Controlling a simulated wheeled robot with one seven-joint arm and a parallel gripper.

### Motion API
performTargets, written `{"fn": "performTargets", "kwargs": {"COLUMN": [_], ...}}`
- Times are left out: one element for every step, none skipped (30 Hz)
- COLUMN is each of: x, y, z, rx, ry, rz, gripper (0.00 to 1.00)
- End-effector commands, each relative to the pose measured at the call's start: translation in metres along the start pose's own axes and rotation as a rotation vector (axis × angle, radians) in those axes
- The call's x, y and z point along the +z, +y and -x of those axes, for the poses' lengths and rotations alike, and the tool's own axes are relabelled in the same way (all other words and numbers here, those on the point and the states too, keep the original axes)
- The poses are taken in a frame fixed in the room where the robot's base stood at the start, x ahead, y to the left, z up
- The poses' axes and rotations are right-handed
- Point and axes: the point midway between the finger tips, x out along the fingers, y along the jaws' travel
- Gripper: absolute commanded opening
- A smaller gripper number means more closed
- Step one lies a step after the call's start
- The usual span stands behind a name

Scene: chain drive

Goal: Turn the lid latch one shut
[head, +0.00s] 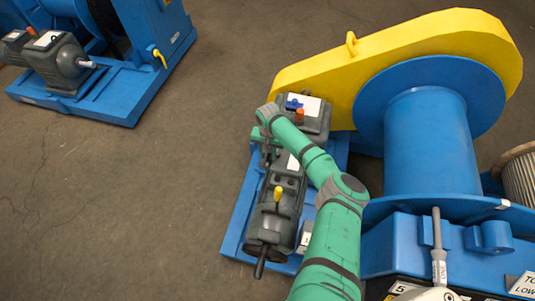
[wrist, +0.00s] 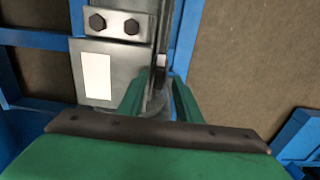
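In the wrist view, my gripper (wrist: 159,82) has its two green fingers apart, with a visible gap between the tips. A narrow grey metal piece (wrist: 160,62) lies beyond and between the tips. I cannot tell whether it is lid latch one or whether the fingers touch it. In the head view, my green arm reaches over the grey gearbox unit beside the yellow chain guard (head: 400,60). My gripper is small and partly hidden there, at the unit's left side. No latch can be made out for sure in either view.
A grey plate with two hex bolts (wrist: 115,22) and a white label (wrist: 97,77) are close to the fingers. The gearbox carries a yellow-topped knob (head: 279,194) and a handwheel (head: 265,252). A blue drum (head: 430,135) stands right. Open floor (head: 120,190) is on the left.

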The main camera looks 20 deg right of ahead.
Motion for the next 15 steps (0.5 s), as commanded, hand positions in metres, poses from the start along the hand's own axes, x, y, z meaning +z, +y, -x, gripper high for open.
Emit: {"fn": "performTargets", "kwargs": {"x": [-0.0002, -0.0004, -0.0004, -0.0005, -0.0004, -0.0003, -0.0001, 0.0, 0.0002, 0.0004, 0.0005, 0.0007, 0.0008, 0.0009, 0.001], "y": [0.0007, 0.001, 0.0011, 0.0011, 0.001, 0.0006, 0.0002, -0.0003, -0.0009, -0.0015, -0.002, -0.0024, -0.0025, -0.0027, -0.0028], "z": [-0.0009, -0.0011, -0.0013, -0.0013, -0.0012, -0.0012, -0.0012, -0.0011, -0.0011, -0.0011, -0.0011, -0.0011, -0.0011, -0.0011, -0.0012], "rx": [0.0, 0.0, 0.0, 0.0, 0.0, 0.0, 0.0, 0.0, 0.0, 0.0, 0.0, 0.0, 0.0, 0.001, 0.001], "ry": [0.0, 0.0, 0.0, 0.0, 0.0, 0.0, 0.0, 0.0, 0.0, 0.0, 0.0, 0.0, 0.0, 0.0, 0.0], "rz": [-0.001, -0.001, -0.002, -0.002, -0.001, -0.001, 0.0, 0.001, 0.002, 0.002, 0.003, 0.004, 0.004, 0.004, 0.005], "gripper": [0.31, 0.31, 0.31, 0.31, 0.31, 0.31, 0.31, 0.31, 0.22, 0.14, 0.07, 0.0, 0.0, 0.0, 0.0]}}
